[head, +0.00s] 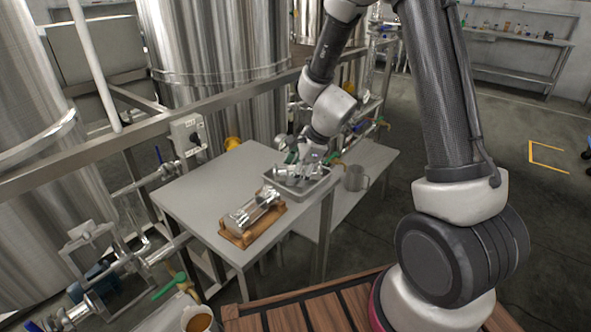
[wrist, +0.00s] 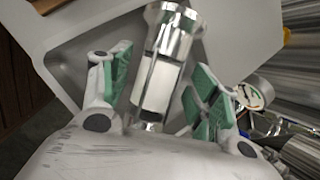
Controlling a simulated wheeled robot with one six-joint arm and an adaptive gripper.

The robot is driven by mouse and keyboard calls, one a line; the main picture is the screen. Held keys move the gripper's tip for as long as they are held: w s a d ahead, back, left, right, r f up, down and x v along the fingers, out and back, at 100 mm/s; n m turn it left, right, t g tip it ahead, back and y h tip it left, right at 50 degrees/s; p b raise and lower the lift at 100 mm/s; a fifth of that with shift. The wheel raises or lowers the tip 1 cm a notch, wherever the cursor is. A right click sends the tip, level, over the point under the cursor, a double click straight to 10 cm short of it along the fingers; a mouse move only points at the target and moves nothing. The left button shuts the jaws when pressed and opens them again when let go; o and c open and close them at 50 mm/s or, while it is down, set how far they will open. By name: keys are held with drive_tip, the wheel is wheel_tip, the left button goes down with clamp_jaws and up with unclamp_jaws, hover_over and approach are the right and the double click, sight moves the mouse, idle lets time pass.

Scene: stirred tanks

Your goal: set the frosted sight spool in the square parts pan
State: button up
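The frosted sight spool (wrist: 160,82) has bright metal ends and a white middle. In the wrist view it lies between the green-padded fingers of my gripper (wrist: 165,85). The fingers are spread, with a gap to the spool on the left; the right finger is close to it. In the head view my gripper (head: 306,158) is low over the square parts pan (head: 316,185), a shallow grey metal tray on the table. A metal end of the spool (head: 281,171) shows at the pan's left side. Whether it rests on the pan floor is hard to tell.
A wooden cradle (head: 233,236) with another shiny spool (head: 256,209) stands nearer on the grey table (head: 195,190). A metal mug (head: 355,178) stands right of the pan. Pipes, valves and tanks line the left and back. The table's left part is clear.

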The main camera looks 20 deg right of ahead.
drive_tip(key=shift+r, duration=0.1)
drive_tip(key=shift+r, duration=0.3)
drive_tip(key=v, duration=1.3)
drive_tip(key=s+d+r+n+h, duration=0.1)
drive_tip(key=s+d+r+n, duration=0.2)
drive_tip(key=s+n, duration=0.3)
drive_tip(key=s+d+r+n+h, duration=0.1)
drive_tip(key=s+d+r+n, duration=0.3)
drive_tip(key=s, duration=0.5)
drive_tip(key=s+d+r+n+h, duration=0.2)
drive_tip(key=s+d+r+n, duration=0.2)
drive_tip(key=s+n, duration=0.4)
drive_tip(key=shift+s+d+r+n+t, duration=0.2)
drive_tip(key=shift+r+n+t, duration=0.1)
drive_tip(key=shift+r+n, duration=0.25)
drive_tip(key=shift+a+f, duration=0.1)
